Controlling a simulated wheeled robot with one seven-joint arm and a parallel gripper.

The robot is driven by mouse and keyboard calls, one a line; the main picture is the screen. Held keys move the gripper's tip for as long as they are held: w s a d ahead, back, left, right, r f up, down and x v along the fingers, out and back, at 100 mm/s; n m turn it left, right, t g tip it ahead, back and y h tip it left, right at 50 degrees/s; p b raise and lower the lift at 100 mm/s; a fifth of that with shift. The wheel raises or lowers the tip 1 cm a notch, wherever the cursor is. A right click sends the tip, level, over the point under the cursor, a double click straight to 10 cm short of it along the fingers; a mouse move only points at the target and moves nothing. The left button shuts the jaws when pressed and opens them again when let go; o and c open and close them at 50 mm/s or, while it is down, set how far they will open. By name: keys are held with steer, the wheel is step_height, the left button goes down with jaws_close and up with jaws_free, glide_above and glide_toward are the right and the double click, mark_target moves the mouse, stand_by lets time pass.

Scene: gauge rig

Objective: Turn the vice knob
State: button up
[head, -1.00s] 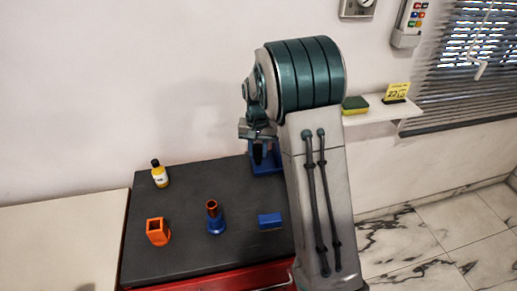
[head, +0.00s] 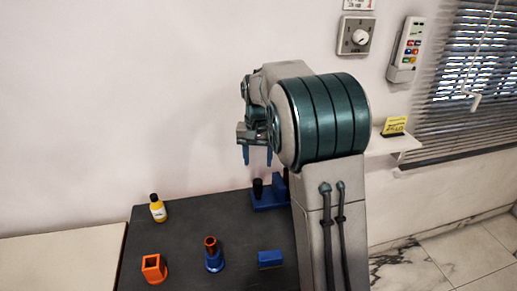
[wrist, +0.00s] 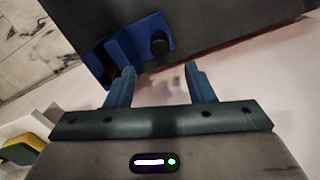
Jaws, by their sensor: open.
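The blue vice (head: 270,198) stands at the back right of the dark bench top, partly hidden by my arm. Its black knob (head: 258,188) points upward. The vice (wrist: 128,47) and knob (wrist: 159,44) also show in the wrist view. My gripper (head: 257,157) is open and empty, its blue fingers pointing down above the knob. In the wrist view the knob lies beyond the gap between my fingertips (wrist: 163,80), apart from both.
On the bench (head: 190,235) stand a yellow bottle (head: 157,209), an orange square socket (head: 154,268), a blue-based orange tube (head: 213,255) and a blue block (head: 270,259). A wall shelf (head: 395,144) holds a yellow sign (head: 395,125). A dial (head: 358,38) is on the wall.

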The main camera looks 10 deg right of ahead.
steer(key=shift+r, duration=1.85)
steer(key=s+f+n+t, duration=0.3)
steer(key=s, duration=2.4)
steer(key=shift+s+n, duration=0.4)
